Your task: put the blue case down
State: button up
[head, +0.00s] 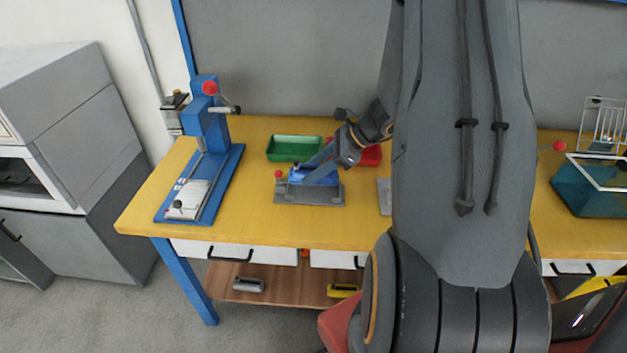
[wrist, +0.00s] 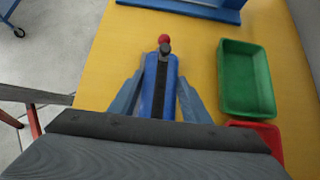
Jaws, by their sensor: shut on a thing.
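The blue case (head: 298,175) is at the middle of the yellow table in the head view, at a grey plate-like base (head: 310,194). A red knob (head: 278,174) stands at its left end. My gripper (head: 315,172) reaches in from the right, shut on the case. In the wrist view the case (wrist: 172,80) lies lengthwise between the two fingers of my gripper (wrist: 161,88), with a dark strip along its top and the red knob (wrist: 164,38) at its far end. I cannot tell whether the case is resting on the base or held just above it.
A green tray (head: 294,148) and a red tray (head: 369,155) stand behind on the yellow table (head: 260,226). A blue press (head: 208,130) stands at the left. Bare table lies between the press and the case. My arm hides the table's right middle.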

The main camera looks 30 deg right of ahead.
jog(key=shift+f+p, duration=0.45)
jog(key=shift+f, duration=1.65)
jog(key=shift+f, duration=0.1)
jog(key=o, duration=1.1)
jog(key=shift+c, duration=0.2)
jog(key=shift+r, duration=0.2)
jog(key=b+v, duration=0.3)
jog(key=v, duration=0.9)
jog(key=s+a+r+n+g+h, duration=0.1)
jog(key=s+a+n, duration=0.4)
jog(key=a+n, duration=0.6)
jog(key=s+a+r+n+g+h, duration=0.2)
jog(key=s+a+n+h, duration=0.3)
jog(key=a+n, duration=0.6)
jog(key=shift+s+n+g+h, duration=0.35)
jog(key=shift+n+h, duration=0.35)
jog(key=shift+n, duration=0.7)
